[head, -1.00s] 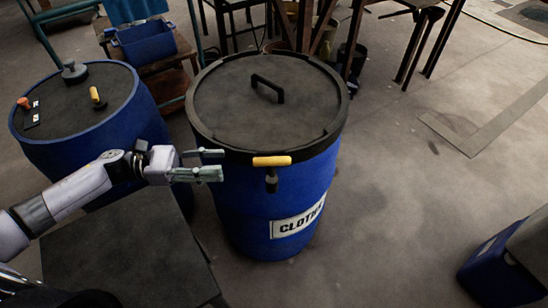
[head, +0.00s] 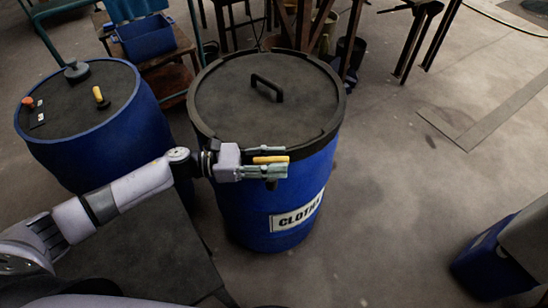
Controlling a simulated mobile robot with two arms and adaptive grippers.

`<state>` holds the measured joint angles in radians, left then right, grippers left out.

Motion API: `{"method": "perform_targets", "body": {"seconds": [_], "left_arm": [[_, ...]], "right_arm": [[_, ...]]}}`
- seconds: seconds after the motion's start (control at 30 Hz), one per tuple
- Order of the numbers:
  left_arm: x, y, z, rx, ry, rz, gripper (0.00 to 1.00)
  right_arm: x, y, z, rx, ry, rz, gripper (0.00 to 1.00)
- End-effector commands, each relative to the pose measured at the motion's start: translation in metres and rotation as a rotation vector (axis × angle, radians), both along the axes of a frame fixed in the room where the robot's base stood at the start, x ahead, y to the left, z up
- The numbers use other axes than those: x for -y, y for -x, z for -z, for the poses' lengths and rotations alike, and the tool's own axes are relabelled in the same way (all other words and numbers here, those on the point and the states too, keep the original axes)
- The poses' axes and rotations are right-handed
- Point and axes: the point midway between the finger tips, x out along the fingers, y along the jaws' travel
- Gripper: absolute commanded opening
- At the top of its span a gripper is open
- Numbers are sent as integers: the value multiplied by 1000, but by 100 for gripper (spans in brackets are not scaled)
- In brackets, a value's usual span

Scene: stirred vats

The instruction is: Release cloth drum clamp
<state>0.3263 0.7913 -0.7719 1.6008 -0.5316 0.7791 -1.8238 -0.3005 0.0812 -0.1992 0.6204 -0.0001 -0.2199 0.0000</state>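The cloth drum (head: 255,205) is a blue barrel with a dark lid (head: 300,100) that carries a black handle (head: 267,86) and a white label reading CLOTH (head: 290,218). Its clamp has a yellow lever (head: 271,159) lying sideways at the front rim. My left gripper (head: 280,161) is at the clamp, with one finger above and one below the yellow lever. The fingers look apart, with the lever between them; I cannot see clear contact. The lower clamp part is mostly hidden by the gripper. My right gripper is out of view.
Another blue drum (head: 105,145) with an orange knob and a yellow lever on its top stands at the left. A blue bin (head: 146,38) sits on a wooden stand behind. A blue container (head: 490,262) is at the lower right. The floor right of the cloth drum is clear.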

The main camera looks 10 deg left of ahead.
Motion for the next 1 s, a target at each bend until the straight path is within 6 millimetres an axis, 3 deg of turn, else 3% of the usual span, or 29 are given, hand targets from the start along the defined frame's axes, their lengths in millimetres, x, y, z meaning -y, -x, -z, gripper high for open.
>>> {"method": "perform_targets", "body": {"seconds": [0.1,0.67,1.0], "left_arm": [[0,0,0,0,0,0,37],[0,0,0,-1,1,0,0],[0,0,0,-1,1,-10,0]], "right_arm": [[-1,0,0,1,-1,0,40],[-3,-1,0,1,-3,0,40],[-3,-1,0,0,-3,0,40]]}}
